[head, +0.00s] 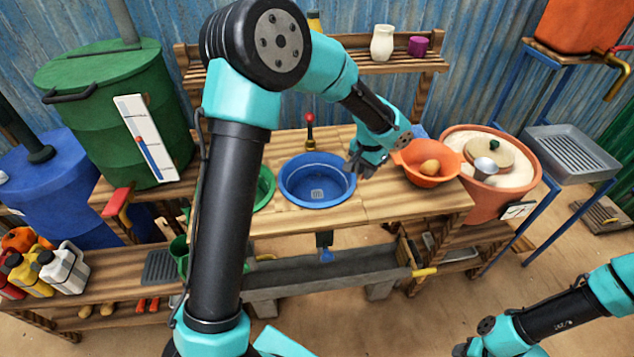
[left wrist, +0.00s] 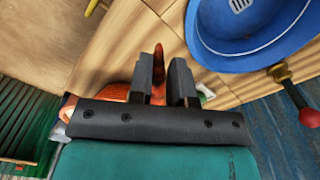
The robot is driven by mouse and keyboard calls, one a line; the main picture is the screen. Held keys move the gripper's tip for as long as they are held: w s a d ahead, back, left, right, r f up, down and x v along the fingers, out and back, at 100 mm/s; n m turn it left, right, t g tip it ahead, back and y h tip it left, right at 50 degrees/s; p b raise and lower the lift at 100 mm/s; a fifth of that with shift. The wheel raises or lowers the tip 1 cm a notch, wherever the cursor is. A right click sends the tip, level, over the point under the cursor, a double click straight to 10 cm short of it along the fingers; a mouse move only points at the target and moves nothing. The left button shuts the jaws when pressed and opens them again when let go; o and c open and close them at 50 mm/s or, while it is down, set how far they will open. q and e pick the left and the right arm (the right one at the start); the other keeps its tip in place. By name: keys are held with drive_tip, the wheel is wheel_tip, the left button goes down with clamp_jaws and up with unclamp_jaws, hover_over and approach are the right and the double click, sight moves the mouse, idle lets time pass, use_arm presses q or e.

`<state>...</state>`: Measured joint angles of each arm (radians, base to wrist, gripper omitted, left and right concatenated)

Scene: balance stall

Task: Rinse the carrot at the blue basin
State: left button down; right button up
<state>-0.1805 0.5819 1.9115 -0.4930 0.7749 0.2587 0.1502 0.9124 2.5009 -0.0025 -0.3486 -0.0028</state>
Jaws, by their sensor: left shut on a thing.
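My left gripper (head: 360,163) is at the right rim of the blue basin (head: 318,198), above the wooden counter. In the left wrist view its dark fingers (left wrist: 160,85) are shut on the carrot (left wrist: 158,60), whose orange-brown tip sticks out between them. The carrot is hidden in the head view. The basin also shows in the left wrist view (left wrist: 250,60), with a drain grate in its floor. A tap with a red handle (head: 310,120) stands behind the basin. My right arm is at the lower right, and its finger opening cannot be made out.
An orange bowl (head: 408,157) with a round brown item stands right of the basin, close to my left gripper. A green basin (head: 266,188) lies to the left. A terracotta tub (head: 535,165) stands at the right. A grey trough (head: 330,276) sits below the counter.

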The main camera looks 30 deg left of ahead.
use_arm(q)
drive_tip(key=shift+a, duration=0.1)
drive_tip(key=w+a+f+m, duration=0.2)
drive_tip(key=a+f+m, duration=0.1)
drive_tip(key=a+m, duration=0.7)
drive_tip(key=w+a+f+m, duration=0.3)
drive_tip(key=a+m, duration=0.6)
drive_tip(key=a, duration=0.2)
drive_tip(key=shift+a+f+m, duration=0.25)
drive_tip(key=shift+f+m, duration=0.15)
drive_tip(key=shift+f, duration=0.1)
drive_tip(key=shift+f, duration=6.6)
wheel_tip(320, 180, up, 12)
drive_tip(key=shift+r, duration=0.25)
